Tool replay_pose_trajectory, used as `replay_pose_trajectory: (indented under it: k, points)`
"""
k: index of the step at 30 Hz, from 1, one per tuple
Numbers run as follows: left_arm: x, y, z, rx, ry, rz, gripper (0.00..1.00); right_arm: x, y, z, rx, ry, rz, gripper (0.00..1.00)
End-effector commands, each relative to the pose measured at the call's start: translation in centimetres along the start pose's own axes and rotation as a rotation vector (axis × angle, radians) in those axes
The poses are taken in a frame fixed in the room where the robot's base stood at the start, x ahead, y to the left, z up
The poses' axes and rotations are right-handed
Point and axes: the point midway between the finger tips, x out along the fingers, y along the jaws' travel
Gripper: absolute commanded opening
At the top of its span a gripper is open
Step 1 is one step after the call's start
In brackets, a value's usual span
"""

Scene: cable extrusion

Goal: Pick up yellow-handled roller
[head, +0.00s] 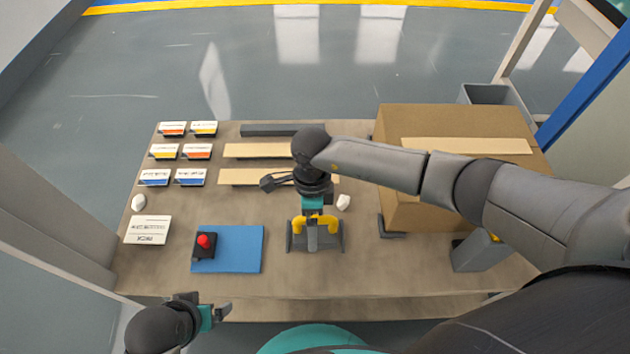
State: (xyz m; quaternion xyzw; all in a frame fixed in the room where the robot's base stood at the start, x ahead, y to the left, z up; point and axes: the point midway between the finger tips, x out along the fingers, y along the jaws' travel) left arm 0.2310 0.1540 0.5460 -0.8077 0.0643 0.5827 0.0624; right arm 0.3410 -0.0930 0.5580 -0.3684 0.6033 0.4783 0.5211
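The yellow-handled roller (330,225) stands on the table near its front middle, with a grey body below its yellow handle. My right gripper (314,214) points down at the handle from directly above and covers its middle. Its fingertips overlap the handle in the head view, so I cannot tell whether they touch it or are closed on it. My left gripper (222,312) is low at the left, in front of the table's front edge, away from the roller. It seems to hold nothing, and its finger gap is unclear.
A blue mat (240,250) with a red button box (204,243) lies left of the roller. Several label cards (172,129) and pale strips (258,150) lie behind. A large cardboard box (400,120) stands at the right. A grey bracket (390,233) is right of the roller.

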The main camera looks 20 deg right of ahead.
Motion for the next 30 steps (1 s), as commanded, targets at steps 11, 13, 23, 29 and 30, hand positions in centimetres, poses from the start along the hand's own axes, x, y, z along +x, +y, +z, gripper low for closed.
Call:
replay_pose_trajectory:
  k: [11, 13, 23, 29, 30]
  points:
    - [0.07, 0.01, 0.05, 0.000, 0.000, 0.000, 0.91, 0.06, 0.00, 0.00, 0.000, 0.000, 0.000, 0.76]
    - [0.07, 0.01, 0.05, 0.000, 0.000, 0.000, 0.91, 0.06, 0.01, 0.00, 0.000, 0.000, 0.001, 0.69]
    - [0.08, 0.04, 0.04, 0.000, 0.000, 0.001, 0.91, 0.06, 0.03, -0.01, 0.000, 0.000, 0.002, 0.31]
    - [0.07, 0.05, 0.07, 0.000, -0.001, 0.001, 0.91, -0.02, 0.01, 0.03, 0.000, -0.001, 0.001, 0.29]
    - [0.06, 0.05, 0.06, 0.000, -0.001, 0.001, 0.91, -0.03, 0.00, 0.03, 0.000, -0.001, 0.000, 0.29]
